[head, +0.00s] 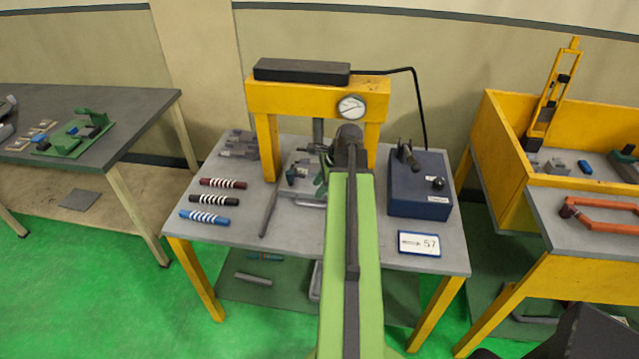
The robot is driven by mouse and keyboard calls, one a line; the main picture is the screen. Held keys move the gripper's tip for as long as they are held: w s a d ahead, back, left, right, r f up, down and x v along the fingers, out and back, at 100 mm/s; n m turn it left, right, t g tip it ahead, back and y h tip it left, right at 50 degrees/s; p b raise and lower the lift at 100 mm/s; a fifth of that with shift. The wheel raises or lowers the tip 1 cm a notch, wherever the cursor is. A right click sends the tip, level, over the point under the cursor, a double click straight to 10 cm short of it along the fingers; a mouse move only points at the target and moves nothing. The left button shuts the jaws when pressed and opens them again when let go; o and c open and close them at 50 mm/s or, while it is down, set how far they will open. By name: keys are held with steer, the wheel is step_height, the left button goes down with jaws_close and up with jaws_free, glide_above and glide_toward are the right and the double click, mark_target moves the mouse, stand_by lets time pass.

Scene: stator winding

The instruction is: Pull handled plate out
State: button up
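A yellow press frame (318,95) with a round gauge stands on the middle table (390,258). Under and in front of it lies a low grey plate-like piece (300,200), with a long grey bar (269,214) at its left that looks like a handle. I cannot tell for sure that this is the handled plate. My green arm reaches in from the bottom and covers its right part. My gripper (322,172) is at the arm's far end, close to the piece under the press. It is mostly hidden, so its opening and any contact are unclear.
Striped red, black and blue rods (208,216) lie at the left of the table. A blue box (420,185) with a lever and a "57" card (419,244) are at the right. A green plate with fittings (72,138) lies on the left bench. The table's front-left is clear.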

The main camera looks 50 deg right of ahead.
steer(key=s+d+r+m+p, duration=0.1)
steer(key=s+d+r+m, duration=0.2)
steer(key=s+d, duration=0.15)
steer(key=b, duration=1.6)
glide_toward(320, 207)
steer(key=shift+t, duration=0.4)
steer(key=x, duration=0.8)
steer(key=shift+w+r, duration=0.1)
steer(key=shift+w, duration=0.1)
steer(key=shift+a, duration=0.1)
jaws_close()
